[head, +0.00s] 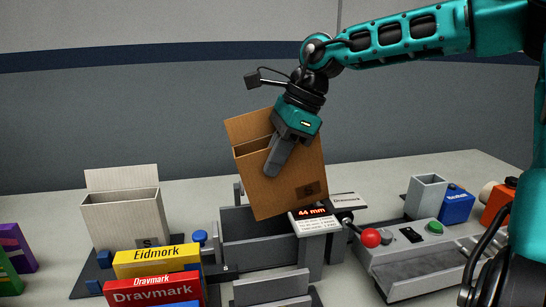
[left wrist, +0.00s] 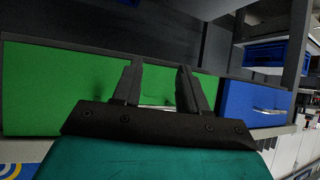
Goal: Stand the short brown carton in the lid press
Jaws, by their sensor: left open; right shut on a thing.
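The short brown carton (head: 262,180) is open at the top, with its back flap raised, and carries a dark S mark low on its front. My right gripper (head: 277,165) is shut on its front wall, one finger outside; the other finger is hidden. The carton hangs tilted over the grey walled fixture with a "44 mm" display (head: 312,212), which I take for the lid press (head: 262,252). I cannot tell whether the carton touches it. In the left wrist view my left gripper (left wrist: 159,68) is open and empty, before a green panel (left wrist: 60,85).
A white carton (head: 125,215) stands open at left, behind the yellow Eidmork box (head: 155,260) and red Dravmark box (head: 153,292). A red-knobbed lever (head: 371,238) and a grey unit with a green button (head: 434,228) are at right. A blue box (head: 456,206) stands behind.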

